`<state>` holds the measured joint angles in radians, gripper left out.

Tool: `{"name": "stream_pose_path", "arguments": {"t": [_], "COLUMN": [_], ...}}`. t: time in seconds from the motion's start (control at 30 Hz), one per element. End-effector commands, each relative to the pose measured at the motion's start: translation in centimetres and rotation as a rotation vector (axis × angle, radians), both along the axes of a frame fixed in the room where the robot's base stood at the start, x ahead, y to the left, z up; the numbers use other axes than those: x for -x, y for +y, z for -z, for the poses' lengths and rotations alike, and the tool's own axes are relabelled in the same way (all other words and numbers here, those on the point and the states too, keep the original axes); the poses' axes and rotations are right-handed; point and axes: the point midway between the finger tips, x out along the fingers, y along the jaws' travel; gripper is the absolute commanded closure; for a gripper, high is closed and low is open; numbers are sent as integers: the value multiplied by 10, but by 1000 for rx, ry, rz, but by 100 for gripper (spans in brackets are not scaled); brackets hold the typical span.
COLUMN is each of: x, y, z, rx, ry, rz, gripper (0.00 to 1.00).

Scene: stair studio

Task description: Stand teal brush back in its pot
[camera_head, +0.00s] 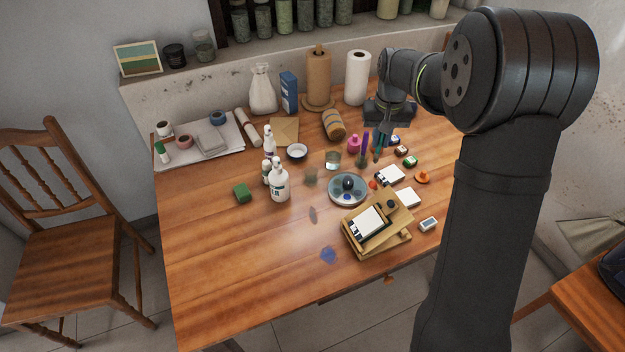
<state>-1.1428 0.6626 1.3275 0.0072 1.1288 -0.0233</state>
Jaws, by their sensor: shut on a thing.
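My gripper (382,126) is over the back right of the table, pointing down, and is shut on a slim teal item that looks like the teal brush (378,145). The brush hangs roughly upright below the jaws; whether its lower end touches anything is too small to tell. A purple upright item (364,143) and a pink bottle (354,144) stand close to its left. A clear glass pot (333,161) stands further left and nearer the front. Which vessel is the brush's pot cannot be told from this view.
A round palette (348,190) and a wooden stand (377,243) lie in front. Paper rolls (358,78) stand behind. Small jars (402,150) lie to the right. The front left tabletop is clear.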

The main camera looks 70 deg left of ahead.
Motion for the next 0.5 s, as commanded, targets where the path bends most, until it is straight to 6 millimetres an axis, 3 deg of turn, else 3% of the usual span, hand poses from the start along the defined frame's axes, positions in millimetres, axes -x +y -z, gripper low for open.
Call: {"name": "stream_pose_path", "arguments": {"t": [0.03, 0.13, 0.33, 0.5], "x": [17, 41, 64, 88], "y": [8, 18, 29, 47], "z": [0, -1, 1, 19], "rx": [5, 15, 25, 27], "ry": [0, 1, 2, 3], "rz": [-39, -95, -145, -152], "gripper": [100, 100, 100, 100]}}
